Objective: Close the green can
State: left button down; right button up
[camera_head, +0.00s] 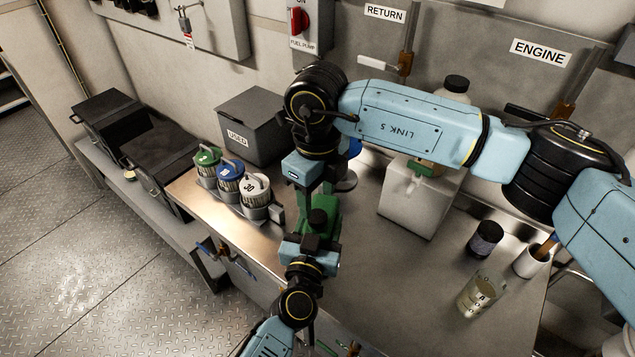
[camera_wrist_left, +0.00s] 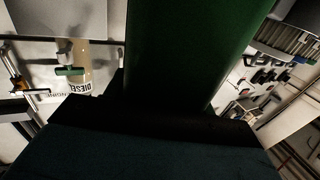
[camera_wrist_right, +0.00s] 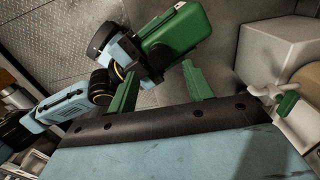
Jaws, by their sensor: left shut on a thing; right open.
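The green can (camera_head: 326,212) is held above the bench in the middle of the head view. My left gripper (camera_head: 312,241) is shut on it from below. The can fills the top of the left wrist view (camera_wrist_left: 190,45) and shows at the top of the right wrist view (camera_wrist_right: 178,32). A dark round part shows at its front in the head view; I cannot tell whether it is a cap or part of my gripper. My right gripper (camera_wrist_right: 160,88) is open and empty, with its green fingers apart, just above the can. The can's mouth is not clearly visible.
A white jug (camera_head: 412,208) stands right of the can. Several lidded canisters (camera_head: 229,180) and a grey USED box (camera_head: 252,125) stand left. A dark jar (camera_head: 485,239), glass jar (camera_head: 478,296) and white cup (camera_head: 530,262) stand right. The front middle of the bench (camera_head: 385,275) is clear.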

aim_at(317, 216)
jog(key=n, duration=0.3)
jog(key=r+n, duration=0.1)
jog(key=n, duration=0.2)
jog(key=shift+r, duration=0.1)
jog(key=n, duration=0.3)
jog(key=shift+r+n, duration=0.3)
jog(key=n, duration=0.3)
jog(key=shift+r+n, duration=0.25)
jog(key=shift+n, duration=0.05)
jog(key=n, duration=0.4)
jog(key=shift+r+n, duration=0.4)
jog(key=shift+f, duration=4.05)
